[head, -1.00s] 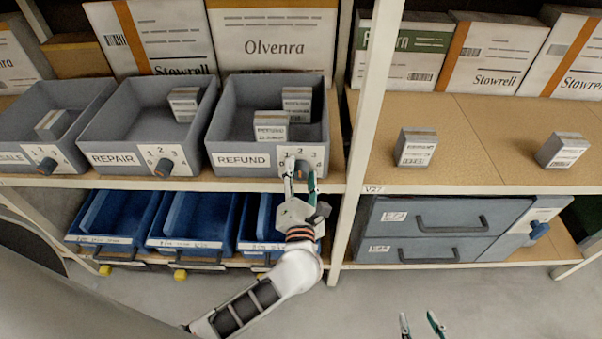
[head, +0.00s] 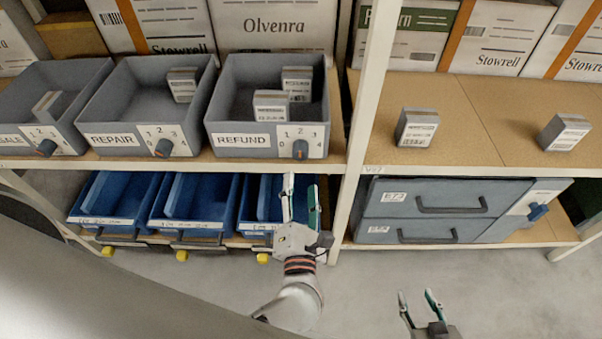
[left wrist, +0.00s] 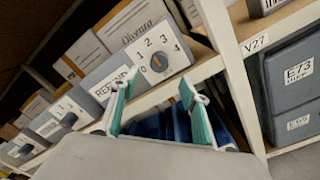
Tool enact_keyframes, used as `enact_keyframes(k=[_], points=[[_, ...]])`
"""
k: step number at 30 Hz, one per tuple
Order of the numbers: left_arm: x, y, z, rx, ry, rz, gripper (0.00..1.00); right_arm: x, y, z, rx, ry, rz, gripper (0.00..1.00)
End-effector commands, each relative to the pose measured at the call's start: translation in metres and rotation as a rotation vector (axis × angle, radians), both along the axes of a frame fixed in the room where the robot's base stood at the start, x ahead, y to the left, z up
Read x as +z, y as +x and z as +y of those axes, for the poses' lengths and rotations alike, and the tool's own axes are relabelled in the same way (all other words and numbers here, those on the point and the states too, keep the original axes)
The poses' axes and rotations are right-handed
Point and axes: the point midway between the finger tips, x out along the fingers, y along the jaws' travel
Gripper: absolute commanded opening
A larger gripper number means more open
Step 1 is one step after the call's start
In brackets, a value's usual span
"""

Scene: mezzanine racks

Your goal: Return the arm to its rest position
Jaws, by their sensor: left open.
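My left gripper (head: 302,188) is open and empty, in front of the blue bins and below the REFUND bin (head: 265,141). Its two teal-lined fingers also show apart in the left wrist view (left wrist: 157,84). The dark dial knob (head: 300,149) on the REFUND bin is just above the fingertips in the head view, apart from them. In the left wrist view the dial (left wrist: 158,62) shows between the fingers. My right gripper (head: 419,302) is at the lower right of the head view, fingers apart and empty, above the floor.
Grey REPAIR (head: 112,141) and SALE bins stand left of REFUND. Blue bins (head: 190,225) fill the lower shelf. A white upright (head: 362,110) separates them from a grey drawer unit (head: 430,220). Two small boxes stand on the right shelf. The floor (head: 370,275) in front is clear.

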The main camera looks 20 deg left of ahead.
Motion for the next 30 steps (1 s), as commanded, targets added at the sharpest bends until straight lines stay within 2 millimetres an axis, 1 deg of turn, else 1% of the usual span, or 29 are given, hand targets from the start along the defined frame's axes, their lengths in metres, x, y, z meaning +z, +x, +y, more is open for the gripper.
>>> enact_keyframes(k=[3,6,22,23,26,29,30], points=[[0.0,-0.008,-0.002,0.001,-0.002,-0.001,0.45,0.0,0.0,0.0,0.0,0.0,0.0,0.4],[0.0,-0.01,-0.003,0.001,-0.002,-0.001,0.45,0.0,0.0,0.0,0.0,0.0,0.0,0.4],[0.002,-0.009,-0.003,-0.005,0.017,-0.005,0.45,0.0,0.0,0.001,0.0,0.001,-0.001,0.4],[0.003,-0.009,-0.003,-0.011,0.036,-0.008,0.45,0.0,0.0,0.001,0.0,0.001,-0.001,0.4],[0.013,-0.009,-0.004,-0.054,0.174,-0.03,0.45,0.0,0.0,0.001,0.0,0.003,-0.001,0.4],[0.024,-0.011,-0.011,-0.134,0.435,-0.06,0.45,0.0,0.0,0.001,0.0,0.002,-0.001,0.4],[0.026,-0.013,-0.016,-0.173,0.566,-0.068,0.45,0.0,0.0,0.001,0.0,0.002,-0.001,0.4]])
